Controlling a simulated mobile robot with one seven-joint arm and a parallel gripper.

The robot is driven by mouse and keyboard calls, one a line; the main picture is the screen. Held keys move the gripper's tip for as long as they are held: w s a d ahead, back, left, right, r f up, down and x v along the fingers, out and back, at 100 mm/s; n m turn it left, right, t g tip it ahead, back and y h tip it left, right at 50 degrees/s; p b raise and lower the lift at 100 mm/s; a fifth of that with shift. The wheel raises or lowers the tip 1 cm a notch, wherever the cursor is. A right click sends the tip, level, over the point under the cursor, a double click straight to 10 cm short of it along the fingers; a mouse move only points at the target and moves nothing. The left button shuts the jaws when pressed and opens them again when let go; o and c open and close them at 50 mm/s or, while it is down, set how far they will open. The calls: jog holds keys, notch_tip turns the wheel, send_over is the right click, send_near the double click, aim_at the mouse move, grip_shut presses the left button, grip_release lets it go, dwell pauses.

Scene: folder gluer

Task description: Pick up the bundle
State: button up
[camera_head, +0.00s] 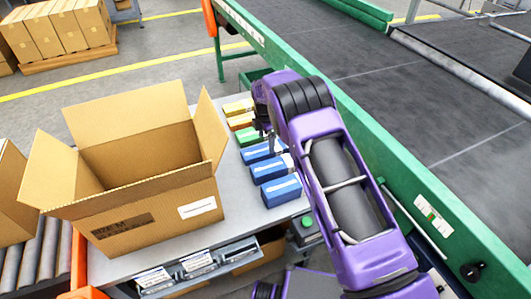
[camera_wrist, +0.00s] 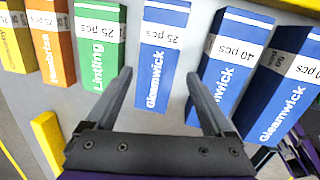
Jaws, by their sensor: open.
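Several banded bundles lie in a row on a grey table. In the wrist view, a blue Gleamwick bundle marked 25 pcs (camera_wrist: 158,60) lies ahead of my open, empty gripper (camera_wrist: 158,74), roughly in line with the gap between its fingers. To its right are a blue 40 pcs bundle (camera_wrist: 227,70) and another blue Gleamwick bundle (camera_wrist: 288,95). To its left are green (camera_wrist: 98,55), orange (camera_wrist: 53,45) and yellow (camera_wrist: 13,40) bundles. In the head view, my gripper (camera_head: 269,140) is over the row, partly hidden by my purple arm.
A large open carton (camera_head: 150,205) stands on the table (camera_head: 240,222) left of the bundles. A green-framed conveyor (camera_head: 400,170) runs along the right. Rollers (camera_head: 45,250) and another carton (camera_head: 12,195) are at left. Small bins (camera_head: 198,262) sit below the table's front edge.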

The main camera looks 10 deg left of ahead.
aim_at(266, 149)
jog(key=shift+w+a+f+b, duration=0.1)
jog(key=shift+w+f+b, duration=0.05)
jog(key=shift+f, duration=0.75)
jog(key=shift+w+a+f+b, duration=0.1)
jog(key=shift+w+f, duration=0.05)
jog(key=shift+f, duration=0.75)
jog(key=shift+w+f+b, duration=0.15)
jog(key=shift+f, duration=0.75)
jog(key=shift+c, duration=0.2)
jog(key=c, duration=1.1)
notch_tip(266, 149, up, 10)
jog(key=shift+s+p, duration=0.1)
jog(key=shift+p, duration=0.5)
jog(key=shift+c, duration=0.2)
